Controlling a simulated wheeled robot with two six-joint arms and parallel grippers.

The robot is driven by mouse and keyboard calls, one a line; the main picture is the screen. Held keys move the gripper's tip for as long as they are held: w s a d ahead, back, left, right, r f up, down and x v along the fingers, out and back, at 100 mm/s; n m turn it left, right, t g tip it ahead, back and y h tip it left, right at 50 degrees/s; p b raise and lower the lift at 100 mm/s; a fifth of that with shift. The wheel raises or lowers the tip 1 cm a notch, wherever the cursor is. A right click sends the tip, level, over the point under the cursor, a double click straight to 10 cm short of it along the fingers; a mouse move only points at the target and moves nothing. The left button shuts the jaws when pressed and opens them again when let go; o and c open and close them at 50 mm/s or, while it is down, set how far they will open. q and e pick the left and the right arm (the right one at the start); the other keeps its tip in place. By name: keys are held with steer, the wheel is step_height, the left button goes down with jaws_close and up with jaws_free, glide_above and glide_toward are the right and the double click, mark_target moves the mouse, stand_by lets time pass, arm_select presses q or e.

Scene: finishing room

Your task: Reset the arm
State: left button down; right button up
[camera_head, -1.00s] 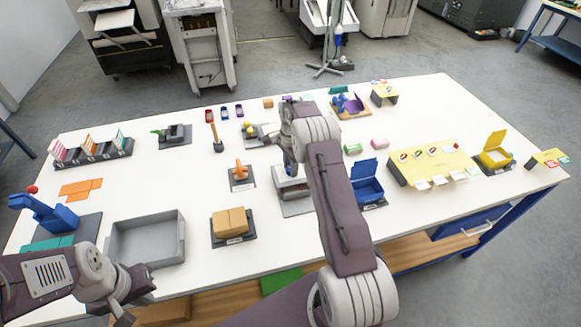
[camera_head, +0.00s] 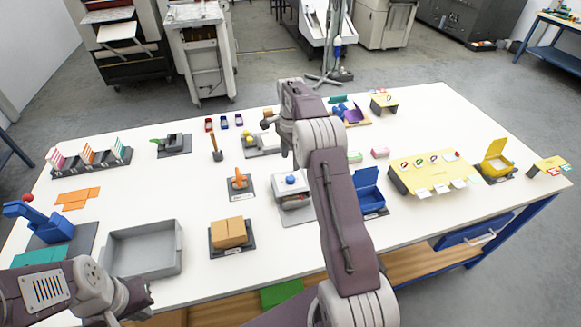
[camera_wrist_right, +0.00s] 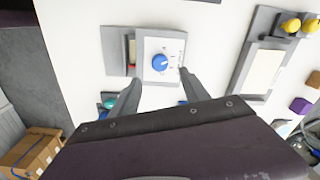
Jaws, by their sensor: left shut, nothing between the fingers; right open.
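My right arm reaches up the middle of the head view, over the table. Its gripper (camera_wrist_right: 160,90) shows in the right wrist view, with two grey fingers spread apart and nothing between them. Beyond the fingertips is a grey device with a blue knob (camera_wrist_right: 160,62); the same device (camera_head: 292,198) stands just left of my right forearm in the head view. In the head view my right fingers are mostly hidden behind the wrist. My left gripper (camera_head: 138,297) is at the lower left, shut and empty, in front of the grey tray (camera_head: 145,262).
The white table (camera_head: 330,255) carries a cardboard box (camera_head: 229,232) on a dark mat, an open blue box (camera_head: 368,190), a yellow platform (camera_head: 430,178) and an open yellow box (camera_head: 494,160). A blue lever device (camera_head: 48,222) stands at the left. Bare tabletop lies between them.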

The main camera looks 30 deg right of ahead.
steer(key=shift+r, duration=0.1)
stand_by(0.3)
steer(key=shift+w+a, duration=0.1)
steer(key=shift+a, duration=0.05)
steer(key=a+r+n+t, duration=0.1)
steer(key=a+r, duration=0.4)
steer(key=r, duration=0.2)
steer(key=s+a+n+b, duration=0.1)
steer(key=s+a+n, duration=0.3)
steer(key=s+a, duration=0.4)
steer(key=s+a+f+n, duration=0.1)
steer(key=s+f+n, duration=0.4)
steer(key=s, duration=0.4)
steer(key=s+a+f+n, duration=0.1)
steer(key=s+f+n, duration=0.4)
steer(key=s+n, duration=0.2)
steer(key=shift+s+a, duration=0.15)
steer(key=shift+s, duration=0.7)
